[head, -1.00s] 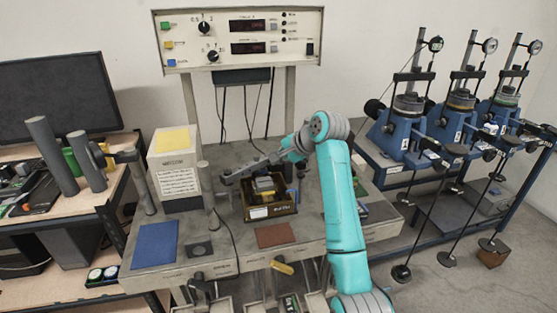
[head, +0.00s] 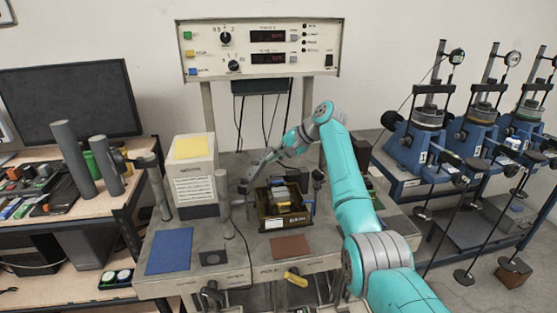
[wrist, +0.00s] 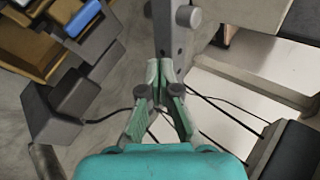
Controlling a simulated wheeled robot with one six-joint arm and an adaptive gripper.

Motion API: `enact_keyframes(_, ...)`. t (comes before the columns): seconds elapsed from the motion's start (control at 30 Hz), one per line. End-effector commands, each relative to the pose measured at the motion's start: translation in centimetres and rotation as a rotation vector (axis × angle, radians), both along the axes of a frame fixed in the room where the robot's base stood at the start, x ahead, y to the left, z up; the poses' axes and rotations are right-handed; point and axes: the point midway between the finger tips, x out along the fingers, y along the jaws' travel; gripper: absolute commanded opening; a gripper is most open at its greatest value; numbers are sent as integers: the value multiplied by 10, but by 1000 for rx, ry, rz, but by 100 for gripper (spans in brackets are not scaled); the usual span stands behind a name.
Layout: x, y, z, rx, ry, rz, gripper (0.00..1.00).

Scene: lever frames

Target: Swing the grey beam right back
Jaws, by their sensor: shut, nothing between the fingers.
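The grey beam (head: 260,170) runs slantwise over the bench behind a dark bin, from a knob-like near end up toward the back right. In the wrist view, the beam (wrist: 171,32) comes down from the top edge, with round knobs on its side. My gripper (wrist: 159,66) is shut, with its fingertips at the lower end of the visible beam. Whether they touch it I cannot tell. In the head view, my gripper (head: 282,150) is small beside the beam's far part, and the fingers are not clear.
The dark bin (head: 263,224) holds several blocks in front of the beam. A grey post (head: 225,205) and a white box (head: 195,180) stand to its left. The control panel (head: 260,48) is above on uprights. Blue test stands (head: 470,140) are at the right.

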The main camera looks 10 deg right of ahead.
Motion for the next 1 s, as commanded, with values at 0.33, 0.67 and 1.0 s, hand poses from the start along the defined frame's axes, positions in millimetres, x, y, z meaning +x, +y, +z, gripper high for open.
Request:
enact_keyframes(0.33,9,13,0,0,1,-2,0)
enact_keyframes(0.67,11,18,-1,-1,1,-2,0)
enact_keyframes(1.0,11,18,-1,-1,1,-2,0)
